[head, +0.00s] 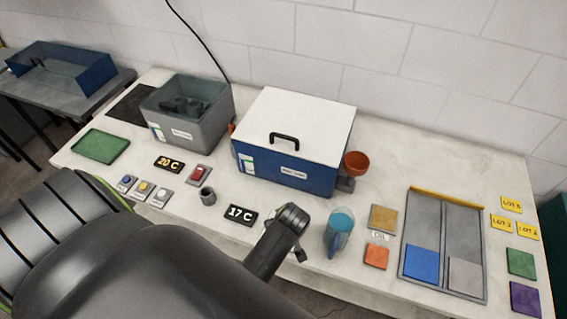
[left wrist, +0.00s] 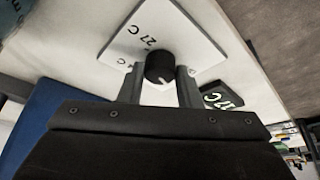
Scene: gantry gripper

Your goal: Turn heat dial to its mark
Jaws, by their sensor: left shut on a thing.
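The heat dial is a round black knob (left wrist: 159,66) on a white plate (left wrist: 178,28) in the left wrist view. The plate has a printed "27 C" beside the knob and another label ending in "C", partly hidden. A short white pointer line shows on the knob's edge towards my gripper. My left gripper (left wrist: 160,80) is shut on the knob, one finger on each side. In the head view my left gripper (head: 290,222) covers the dial. A black display (head: 241,214) beside it reads "17 C"; it also shows in the left wrist view (left wrist: 222,95). My right gripper is not in view.
A blue box with a white lid (head: 300,120) and a grey bath (head: 190,130) stand behind. A blue jug (head: 338,235), coloured squares and a grey two-part tray (head: 428,230) lie to the right.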

